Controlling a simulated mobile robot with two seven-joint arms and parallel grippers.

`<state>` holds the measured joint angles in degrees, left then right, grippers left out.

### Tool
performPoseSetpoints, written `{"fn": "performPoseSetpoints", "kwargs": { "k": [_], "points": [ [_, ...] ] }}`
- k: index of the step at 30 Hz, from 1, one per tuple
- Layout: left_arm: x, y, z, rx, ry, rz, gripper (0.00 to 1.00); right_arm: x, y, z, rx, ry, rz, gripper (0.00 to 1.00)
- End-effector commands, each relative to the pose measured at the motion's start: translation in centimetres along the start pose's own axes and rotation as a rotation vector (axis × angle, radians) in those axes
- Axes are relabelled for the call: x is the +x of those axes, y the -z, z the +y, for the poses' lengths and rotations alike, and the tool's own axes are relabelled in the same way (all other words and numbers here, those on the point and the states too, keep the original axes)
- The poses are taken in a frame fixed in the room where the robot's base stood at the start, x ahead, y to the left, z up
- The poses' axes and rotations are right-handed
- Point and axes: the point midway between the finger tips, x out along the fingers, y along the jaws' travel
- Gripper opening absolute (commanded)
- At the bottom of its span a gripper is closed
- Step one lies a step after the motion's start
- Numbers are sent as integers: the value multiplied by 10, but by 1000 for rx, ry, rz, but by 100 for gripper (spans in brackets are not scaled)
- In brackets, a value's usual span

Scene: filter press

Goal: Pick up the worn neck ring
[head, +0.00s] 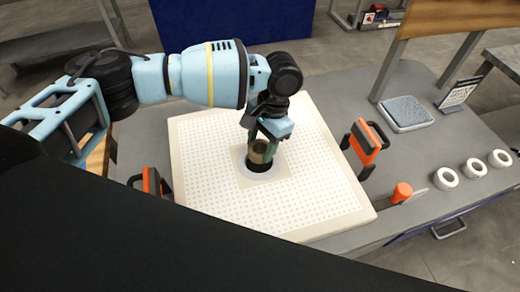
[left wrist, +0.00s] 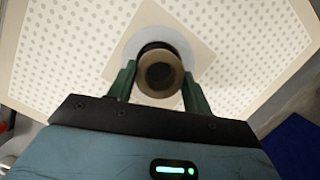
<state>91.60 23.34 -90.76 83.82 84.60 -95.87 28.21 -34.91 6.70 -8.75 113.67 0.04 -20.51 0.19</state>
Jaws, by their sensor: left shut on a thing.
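The worn neck ring (head: 260,152) is a brownish ring at the centre of a white dotted filter plate (head: 205,190). It stands over the dark round hole in the plate's grey centre patch. My left gripper (head: 262,150) reaches down from above with its green fingers on either side of the ring, shut on it. In the left wrist view the ring (left wrist: 160,74) shows as a tan-brown circle with a dark bore between the two fingers (left wrist: 159,88). I cannot tell whether the ring is clear of the plate. My right gripper is not in view.
Orange-and-black clamps (head: 364,142) stand at the plate's right and left edges. A wooden-topped frame rises at the back right.

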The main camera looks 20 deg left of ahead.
Motion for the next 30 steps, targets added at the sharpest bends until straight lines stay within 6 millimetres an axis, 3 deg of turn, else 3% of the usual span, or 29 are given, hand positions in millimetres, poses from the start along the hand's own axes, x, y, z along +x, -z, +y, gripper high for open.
{"fn": "performPoseSetpoints", "kwargs": {
  "k": [1, 15, 22, 30],
  "points": [
    [1, 0, 18, 14, -3, -3, 27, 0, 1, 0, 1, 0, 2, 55],
    [-8, -3, 128, 11, -3, -2, 27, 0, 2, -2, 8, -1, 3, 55],
    [-11, -3, 153, 8, -2, -4, 27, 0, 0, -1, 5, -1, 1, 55],
    [-11, -4, 159, 7, -1, -3, 27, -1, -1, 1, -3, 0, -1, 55]
  ]
}}
